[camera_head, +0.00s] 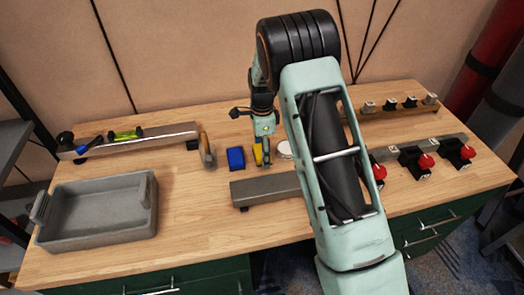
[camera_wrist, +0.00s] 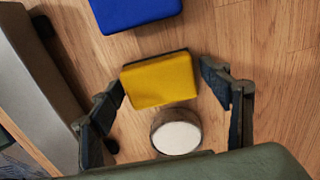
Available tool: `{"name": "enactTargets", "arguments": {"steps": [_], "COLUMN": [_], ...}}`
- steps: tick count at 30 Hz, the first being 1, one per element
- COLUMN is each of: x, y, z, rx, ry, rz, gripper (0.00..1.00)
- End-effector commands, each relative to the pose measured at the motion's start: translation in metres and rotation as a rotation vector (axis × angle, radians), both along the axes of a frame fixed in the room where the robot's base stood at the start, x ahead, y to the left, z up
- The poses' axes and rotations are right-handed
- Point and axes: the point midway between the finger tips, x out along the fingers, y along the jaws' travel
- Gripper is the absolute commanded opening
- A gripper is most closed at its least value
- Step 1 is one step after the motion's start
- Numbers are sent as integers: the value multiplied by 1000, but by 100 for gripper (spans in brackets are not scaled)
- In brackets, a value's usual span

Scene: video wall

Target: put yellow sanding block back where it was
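The yellow sanding block (camera_wrist: 159,81) lies on the wooden table between the two fingers of my gripper (camera_wrist: 165,85) in the wrist view. The gripper is open, with a gap showing on the right side of the block and little gap on the left. In the head view the yellow block (camera_head: 257,154) is partly hidden by my gripper (camera_head: 262,150), which points down over it. A blue sanding block (camera_head: 236,158) lies just left of it. It also shows at the top of the wrist view (camera_wrist: 135,10).
A round white-topped tin (camera_wrist: 177,133) sits close to the yellow block. A grey bar (camera_head: 262,190) lies in front. A grey tray (camera_head: 98,212) stands at the left, a long rail (camera_head: 140,140) behind it. Red-knobbed clamps (camera_head: 420,162) stand at the right.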

Motion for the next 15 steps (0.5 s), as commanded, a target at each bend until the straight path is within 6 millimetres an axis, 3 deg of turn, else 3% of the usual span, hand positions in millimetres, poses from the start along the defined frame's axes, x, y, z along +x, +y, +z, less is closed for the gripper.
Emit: {"name": "enactTargets", "arguments": {"steps": [10,15], "x": [0,1], "y": [0,0], "z": [3,25], "rx": [0,1], "ry": [0,-4], "rz": [0,0], "gripper": [75,75]}}
